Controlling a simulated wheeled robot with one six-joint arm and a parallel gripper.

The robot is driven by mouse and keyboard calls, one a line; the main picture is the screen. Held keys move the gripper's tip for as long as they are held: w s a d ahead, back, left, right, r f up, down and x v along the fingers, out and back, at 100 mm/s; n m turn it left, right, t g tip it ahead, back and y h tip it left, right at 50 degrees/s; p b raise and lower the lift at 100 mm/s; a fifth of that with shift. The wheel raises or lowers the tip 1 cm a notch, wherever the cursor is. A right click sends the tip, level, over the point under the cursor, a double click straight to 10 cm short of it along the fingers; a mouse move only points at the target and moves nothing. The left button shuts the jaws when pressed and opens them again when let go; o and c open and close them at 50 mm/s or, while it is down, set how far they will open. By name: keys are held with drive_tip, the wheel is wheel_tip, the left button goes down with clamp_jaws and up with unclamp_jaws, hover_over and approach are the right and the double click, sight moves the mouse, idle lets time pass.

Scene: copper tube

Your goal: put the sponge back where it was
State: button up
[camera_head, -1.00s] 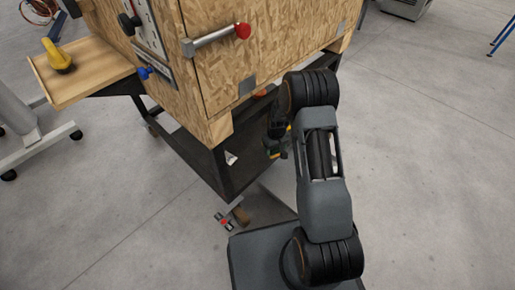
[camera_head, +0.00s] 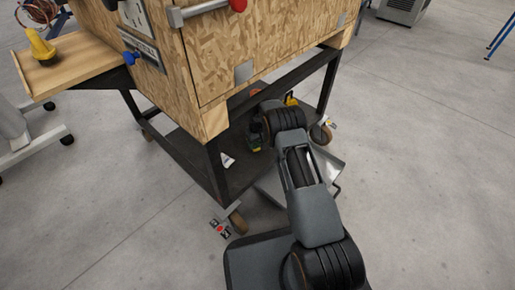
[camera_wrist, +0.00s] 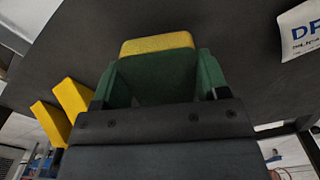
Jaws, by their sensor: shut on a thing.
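My gripper (camera_head: 254,143) is low under the wooden box, over the dark lower shelf (camera_head: 190,150) of the cart, partly hidden by my arm in the head view. In the wrist view, my gripper (camera_wrist: 158,80) has its green fingers shut on the sponge. The sponge (camera_wrist: 157,44) shows as a yellow block with dark green beneath it, sticking out past the fingers. The dark shelf fills the view behind it. I cannot tell whether the sponge touches the shelf.
A white printed packet (camera_wrist: 303,30) lies on the shelf; it also shows in the head view (camera_head: 228,161). A yellow object (camera_wrist: 72,98) stands on the other side. The cart's legs and the wooden box (camera_head: 265,55) bound the space. A yellow item (camera_head: 40,46) sits on the side board.

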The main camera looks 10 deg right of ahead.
sight(258, 142)
wheel_tip(258, 142, down, 3)
drive_tip(key=shift+f+b, duration=0.2)
drive_tip(key=shift+b, duration=0.45)
drive_tip(key=o, duration=0.8)
wheel_tip(258, 142, up, 12)
drive_tip(key=p, duration=0.5)
drive_tip(key=shift+r, duration=0.1)
